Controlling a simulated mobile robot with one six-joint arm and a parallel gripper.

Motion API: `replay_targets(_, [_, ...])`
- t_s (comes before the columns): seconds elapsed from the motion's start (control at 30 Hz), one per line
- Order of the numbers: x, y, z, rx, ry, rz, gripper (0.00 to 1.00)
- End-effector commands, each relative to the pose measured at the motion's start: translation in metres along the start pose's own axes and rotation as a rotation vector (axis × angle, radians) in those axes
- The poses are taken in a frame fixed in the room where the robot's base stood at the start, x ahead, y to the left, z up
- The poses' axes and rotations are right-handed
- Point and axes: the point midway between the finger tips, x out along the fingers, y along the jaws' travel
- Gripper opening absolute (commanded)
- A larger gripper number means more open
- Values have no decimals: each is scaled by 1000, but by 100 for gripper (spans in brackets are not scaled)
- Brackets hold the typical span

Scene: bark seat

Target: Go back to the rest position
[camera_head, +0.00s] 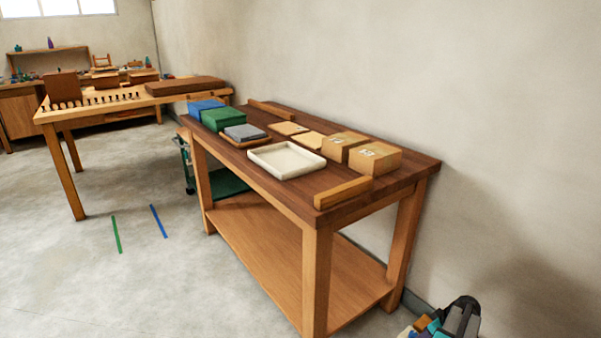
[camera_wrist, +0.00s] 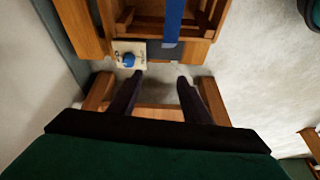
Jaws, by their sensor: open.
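My gripper (camera_wrist: 154,84) shows in the wrist view as two dark fingers standing apart. It is open, and I see nothing held between the fingers. Beyond the fingertips is a wooden piece of furniture (camera_wrist: 90,25) with a small pale plate carrying a blue knob (camera_wrist: 128,60) and a blue strip (camera_wrist: 174,18). My gripper does not show in the head view, so its place relative to the workbench (camera_head: 330,190) cannot be told from there.
The workbench holds a white tray (camera_head: 286,160), blue (camera_head: 205,107) and green (camera_head: 223,119) boxes, and two cardboard boxes (camera_head: 375,159). A slotted wooden table (camera_head: 105,98) stands at left. A dark bin (camera_head: 462,318) is at lower right.

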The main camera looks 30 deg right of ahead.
Motion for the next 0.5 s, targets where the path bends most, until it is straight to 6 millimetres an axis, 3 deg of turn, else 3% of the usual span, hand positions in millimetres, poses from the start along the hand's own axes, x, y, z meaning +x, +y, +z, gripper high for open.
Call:
replay_targets(0.03, [4, -14, -16, -25, -4, -19, 44])
replay_targets(0.2, [21, -55, -53, -97, -18, -69, 44])
replay_targets(0.5, [48, -137, -102, -227, -56, -159, 44])
